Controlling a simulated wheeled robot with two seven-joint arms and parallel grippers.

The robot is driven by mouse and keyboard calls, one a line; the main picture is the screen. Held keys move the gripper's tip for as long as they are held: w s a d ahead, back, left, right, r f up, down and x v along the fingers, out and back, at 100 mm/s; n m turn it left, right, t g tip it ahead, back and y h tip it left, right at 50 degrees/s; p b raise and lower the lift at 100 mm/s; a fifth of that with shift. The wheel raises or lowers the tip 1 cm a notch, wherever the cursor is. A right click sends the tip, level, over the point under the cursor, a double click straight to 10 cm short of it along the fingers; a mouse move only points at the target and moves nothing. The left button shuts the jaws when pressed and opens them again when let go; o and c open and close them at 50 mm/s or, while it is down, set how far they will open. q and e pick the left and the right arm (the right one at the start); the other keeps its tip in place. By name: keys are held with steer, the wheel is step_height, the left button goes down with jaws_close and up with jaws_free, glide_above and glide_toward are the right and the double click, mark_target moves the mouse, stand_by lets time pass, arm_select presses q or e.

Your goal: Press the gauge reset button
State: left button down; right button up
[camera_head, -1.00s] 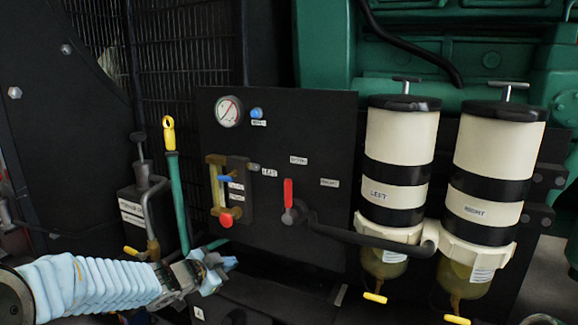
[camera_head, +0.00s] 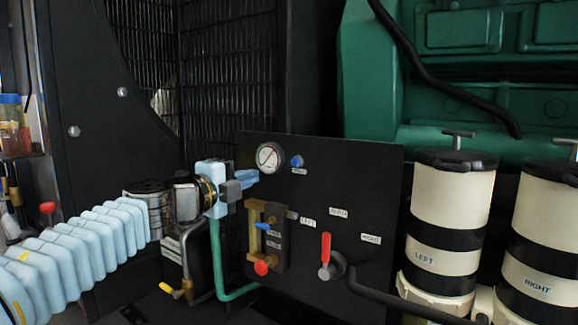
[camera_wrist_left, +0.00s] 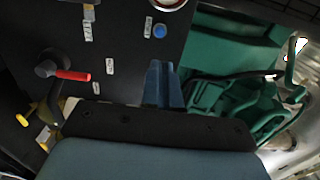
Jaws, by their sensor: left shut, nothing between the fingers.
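The blue round button (camera_head: 296,161) sits on the black panel (camera_head: 375,205), just right of the round white gauge (camera_head: 269,157), with a small white label below it. My left gripper (camera_head: 248,177) is left of the gauge at about its height, its blue fingers shut and empty, pointing right. It appears apart from the button. In the left wrist view, the shut fingers (camera_wrist_left: 163,84) are in the lower middle. The blue button (camera_wrist_left: 159,31) shows uncovered above them, and the gauge is cut off at the top edge. My right gripper is not in view.
A red-handled valve (camera_head: 326,250) and a brass fitting with a red knob (camera_head: 261,268) stick out from the panel. Two cream filter canisters, left (camera_head: 450,210) and right (camera_head: 548,230), stand at the right. A teal pipe (camera_head: 218,262) runs beneath my gripper.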

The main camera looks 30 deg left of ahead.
mark_target(294, 163)
arm_select(q)
steer(key=w, duration=0.9)
steer(key=w+d, duration=0.1)
steer(key=w, duration=0.4)
